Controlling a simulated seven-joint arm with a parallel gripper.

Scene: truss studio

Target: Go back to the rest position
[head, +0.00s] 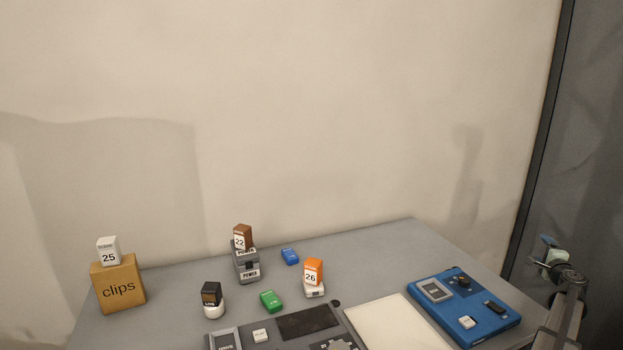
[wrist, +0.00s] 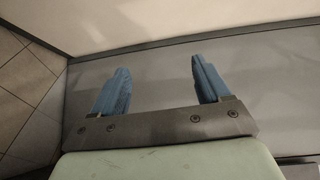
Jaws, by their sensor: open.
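My gripper (wrist: 160,66) shows in the wrist view with its two blue fingers spread wide apart. Nothing is between them, and bare grey surface lies beyond. In the head view my gripper (head: 548,242) is at the far right, raised beside the right end of the table (head: 400,240). It is small there and seen from the side, apart from all the objects on the table.
A blue panel (head: 425,301) with modules lies nearest my gripper. A pale board (head: 395,325) is left of it. Further left stand orange (head: 313,270) and brown (head: 242,237) blocks, a green block (head: 271,301) and a clips box (head: 118,285). Wall behind.

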